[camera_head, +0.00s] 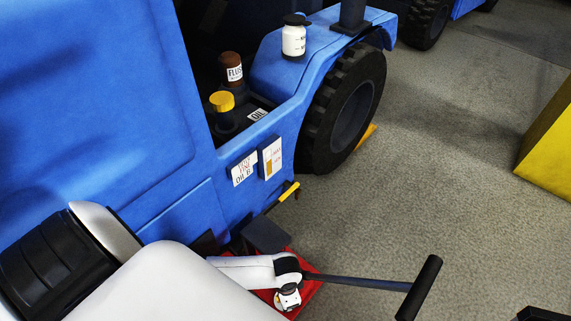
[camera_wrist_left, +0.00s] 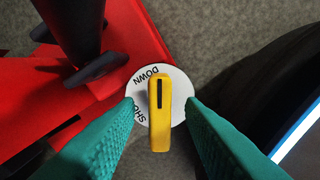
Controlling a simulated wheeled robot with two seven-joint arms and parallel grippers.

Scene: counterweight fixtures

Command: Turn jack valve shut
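The jack valve shows in the left wrist view as a yellow bar-shaped knob (camera_wrist_left: 160,125) on a round white dial (camera_wrist_left: 178,88). The knob stands upright in the picture, its black mark at the upper end near the word "DOWN". A partly covered word starting "SHU" is at the dial's left. My left gripper (camera_wrist_left: 160,104) is open, its teal fingers on either side of the knob with a gap on each side. In the head view the red jack (camera_head: 309,291) lies low by the blue vehicle, partly hidden by my left arm.
The jack's long handle (camera_head: 362,283) ends in a black grip (camera_head: 419,287) and extends right over the floor. The blue vehicle (camera_head: 240,190) stands close on the left, with a large black tyre (camera_head: 345,110). Carpet-like floor is clear at right, before a yellow block (camera_head: 550,145).

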